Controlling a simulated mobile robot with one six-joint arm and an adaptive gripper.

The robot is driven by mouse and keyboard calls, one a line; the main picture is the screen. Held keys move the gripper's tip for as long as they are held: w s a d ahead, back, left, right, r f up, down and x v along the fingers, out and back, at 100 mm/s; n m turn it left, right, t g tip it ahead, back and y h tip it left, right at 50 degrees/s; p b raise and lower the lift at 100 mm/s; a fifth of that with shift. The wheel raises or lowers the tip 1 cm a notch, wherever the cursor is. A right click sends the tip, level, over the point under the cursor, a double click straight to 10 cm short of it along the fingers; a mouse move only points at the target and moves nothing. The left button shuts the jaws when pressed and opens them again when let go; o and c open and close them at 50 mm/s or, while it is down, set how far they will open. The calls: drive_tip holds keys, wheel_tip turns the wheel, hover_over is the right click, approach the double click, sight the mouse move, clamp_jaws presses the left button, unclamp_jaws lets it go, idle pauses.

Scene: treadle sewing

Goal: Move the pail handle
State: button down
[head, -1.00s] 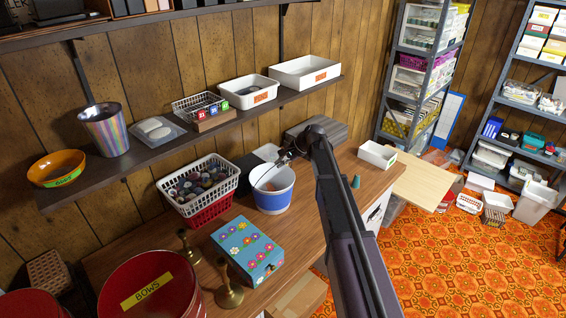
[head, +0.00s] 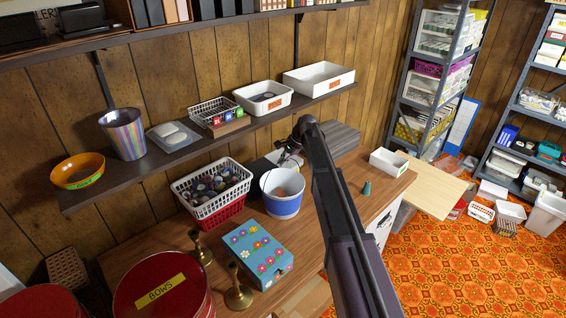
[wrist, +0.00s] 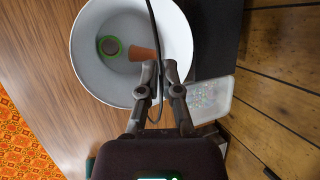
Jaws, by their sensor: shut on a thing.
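The pail (head: 281,207) is blue outside with a white rim and stands upright on the wooden table. In the wrist view the white inside of the pail (wrist: 90,60) holds a green ring-shaped thing and an orange-brown cone. The pail handle (wrist: 151,22) is a thin dark bar crossing over the pail's mouth. My gripper (wrist: 162,70) is shut on the handle, which runs between its fingers at the pail's rim. In the head view my gripper (head: 291,152) is above the pail's far side, small and partly hidden by my arm.
A white basket (head: 197,186) of spools on a red basket stands close left of the pail. A blue flowered box (head: 257,254) and brass candlesticks (head: 238,290) stand in front. A wall shelf (head: 180,165) with bins runs behind. A white tray (head: 389,162) stands right.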

drive_tip(key=c, duration=0.8)
unclamp_jaws()
drive_tip(key=shift+s+d, duration=0.1)
drive_tip(key=shift+s, duration=0.05)
